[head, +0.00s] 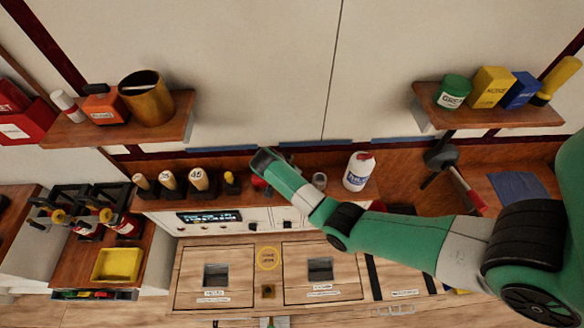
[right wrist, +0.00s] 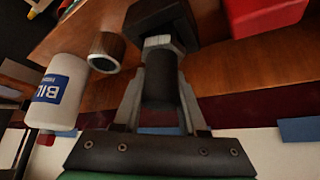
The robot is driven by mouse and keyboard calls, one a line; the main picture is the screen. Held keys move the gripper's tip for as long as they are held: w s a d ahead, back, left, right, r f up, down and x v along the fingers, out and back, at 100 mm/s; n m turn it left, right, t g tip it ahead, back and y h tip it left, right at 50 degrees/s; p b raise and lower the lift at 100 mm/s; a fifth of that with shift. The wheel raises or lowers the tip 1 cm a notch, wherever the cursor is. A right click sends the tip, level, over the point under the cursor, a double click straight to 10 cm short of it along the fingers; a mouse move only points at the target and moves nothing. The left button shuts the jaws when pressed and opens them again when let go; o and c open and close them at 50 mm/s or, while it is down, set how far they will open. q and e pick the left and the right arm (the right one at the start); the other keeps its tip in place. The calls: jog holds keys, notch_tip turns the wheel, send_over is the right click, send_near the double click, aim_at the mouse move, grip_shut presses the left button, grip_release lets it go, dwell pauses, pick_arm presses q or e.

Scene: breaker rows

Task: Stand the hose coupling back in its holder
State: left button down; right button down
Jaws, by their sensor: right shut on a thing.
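My right gripper (head: 264,161) is over the wooden ledge, at the end of the green arm from the right. In the right wrist view its fingers (right wrist: 160,100) are shut on the dark cylindrical part of what looks like the hose coupling (right wrist: 160,86). A grey hex nut and a black block lie beyond that part. I cannot tell whether the block is part of the coupling or separate. A small open cup (head: 319,180), possibly the holder, stands on the ledge to the right. It also shows in the right wrist view (right wrist: 105,51). My left gripper is not in view.
A white bottle (head: 359,171) stands right of the cup. Several pale-handled tools (head: 198,181) stand in black bases to the left. A red object (right wrist: 266,16) is close to the black block. Loaded shelves (head: 500,119) hang above; a plunger (head: 441,157) is further right.

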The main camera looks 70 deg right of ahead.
jog(key=shift+f+b, duration=0.3)
jog(key=shift+f, duration=0.35)
jog(key=shift+c, duration=1.9)
grip_release()
jog(key=p+v, duration=0.1)
jog(key=v, duration=1)
jog(key=shift+r, duration=0.25)
jog(key=shift+w+a, duration=0.1)
jog(key=shift+a, duration=0.1)
